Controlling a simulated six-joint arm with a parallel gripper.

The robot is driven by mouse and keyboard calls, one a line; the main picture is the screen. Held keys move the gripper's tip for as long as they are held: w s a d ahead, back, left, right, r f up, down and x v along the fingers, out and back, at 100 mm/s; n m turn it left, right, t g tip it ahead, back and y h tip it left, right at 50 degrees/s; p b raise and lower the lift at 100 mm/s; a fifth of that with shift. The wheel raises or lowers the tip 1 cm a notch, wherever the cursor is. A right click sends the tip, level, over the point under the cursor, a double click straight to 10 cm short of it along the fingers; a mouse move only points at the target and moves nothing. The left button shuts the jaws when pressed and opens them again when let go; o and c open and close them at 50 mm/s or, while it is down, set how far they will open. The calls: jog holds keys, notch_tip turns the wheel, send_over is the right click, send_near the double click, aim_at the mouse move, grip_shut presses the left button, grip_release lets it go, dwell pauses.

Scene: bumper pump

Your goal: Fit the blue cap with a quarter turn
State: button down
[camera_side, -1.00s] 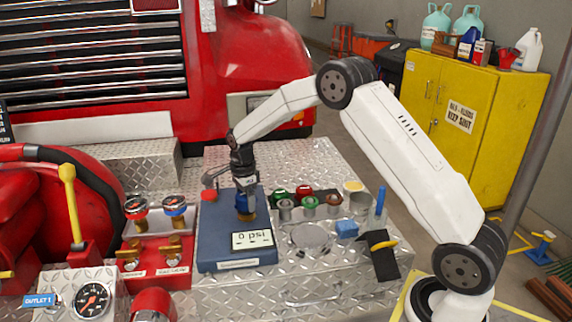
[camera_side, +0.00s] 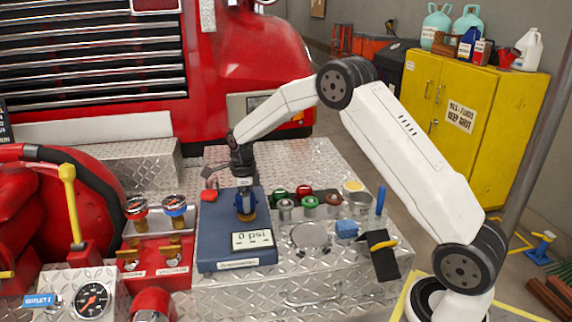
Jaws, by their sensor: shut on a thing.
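My gripper (camera_side: 244,192) points straight down over the blue test block (camera_side: 230,262) and is shut on the blue cap (camera_side: 245,204). The cap is small in this view and partly covered by the fingers. It sits at the top of a brass fitting (camera_side: 246,216) that stands upright on the block. I cannot tell whether the cap is seated or how far it is turned. A display (camera_side: 252,240) on the block reads 0 psi, upside down in the picture.
Several green, red and metal caps (camera_side: 304,198) stand right of the block. A blue block (camera_side: 347,229) and a black item with a yellow part (camera_side: 383,250) lie farther right. Gauges with brass valves (camera_side: 155,245) stand close on the left.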

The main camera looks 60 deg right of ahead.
jog(key=m, duration=0.4)
jog(key=shift+w+r, duration=0.1)
jog(key=shift+m, duration=0.3)
jog(key=m, duration=0.3)
jog(key=shift+c, duration=0.6)
grip_release()
jog(key=shift+r+m, duration=0.1)
jog(key=shift+m, duration=0.2)
jog(key=shift+o, duration=0.6)
